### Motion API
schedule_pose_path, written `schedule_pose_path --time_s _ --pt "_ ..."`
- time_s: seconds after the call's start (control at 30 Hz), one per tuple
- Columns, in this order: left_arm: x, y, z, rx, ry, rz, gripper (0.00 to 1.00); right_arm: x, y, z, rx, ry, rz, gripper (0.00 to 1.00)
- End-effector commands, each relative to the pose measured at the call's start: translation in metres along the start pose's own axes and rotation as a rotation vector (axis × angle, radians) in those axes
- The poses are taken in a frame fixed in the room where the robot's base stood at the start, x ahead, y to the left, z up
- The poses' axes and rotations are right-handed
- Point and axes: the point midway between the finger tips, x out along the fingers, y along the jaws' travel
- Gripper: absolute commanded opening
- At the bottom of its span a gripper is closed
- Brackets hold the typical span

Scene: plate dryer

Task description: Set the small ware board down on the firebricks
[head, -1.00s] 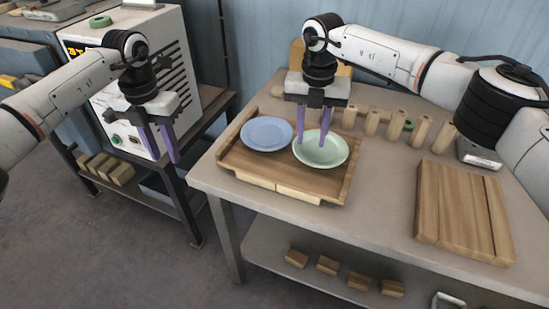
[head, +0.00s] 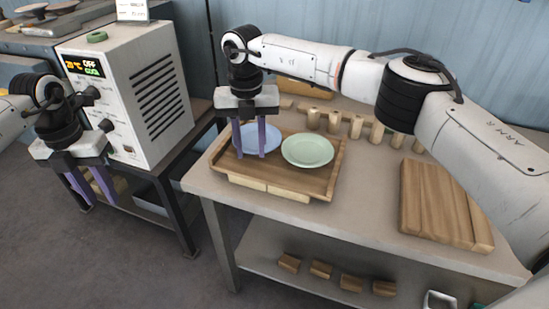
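A raised-edge wooden board (head: 310,188) on the table carries a blue plate (head: 270,133) and a pale green plate (head: 307,150). Pale blocks that look like firebricks (head: 247,183) show beneath its front edge; I cannot tell whether it rests fully on them. A slatted wooden board (head: 428,200) lies flat at the table's right. I cannot tell which board is the small ware board. My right gripper (head: 251,155) is open, its fingers apart over the blue plate; contact is unclear. My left gripper (head: 97,202) is open and empty, in front of the kiln-side stand.
A white control box (head: 165,85) with a display stands on the left bench. Several wooden pegs (head: 355,126) line the table's back. Small brown blocks (head: 320,269) lie on the lower shelf. The table (head: 365,200) is clear between the two boards.

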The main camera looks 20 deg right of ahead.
Motion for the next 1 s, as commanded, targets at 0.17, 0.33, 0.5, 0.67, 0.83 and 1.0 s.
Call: schedule_pose_path --time_s 0.17,0.33,0.5,0.67,0.83,1.0 --pt "0.0 0.001 -0.001 -0.002 0.0 0.0 0.31 -0.038 -0.001 0.002 0.002 -0.004 0.003 0.31" --pt "0.0 0.001 -0.001 -0.002 0.0 0.0 0.31 -0.074 -0.003 0.003 0.007 -0.004 0.002 0.31" --pt "0.0 0.001 -0.001 -0.002 0.0 0.0 0.31 -0.098 -0.005 0.003 0.011 -0.003 0.002 0.31" --pt "0.0 0.001 -0.001 -0.002 0.0 0.0 0.31 -0.108 -0.005 0.002 0.01 -0.001 0.001 0.31" --pt "0.0 0.001 -0.001 -0.002 0.0 0.0 0.31 -0.109 -0.005 0.002 0.01 -0.001 0.001 0.31" --pt "0.0 0.001 -0.001 -0.002 0.0 0.0 0.31 -0.109 -0.005 0.002 0.01 -0.001 0.001 0.31"
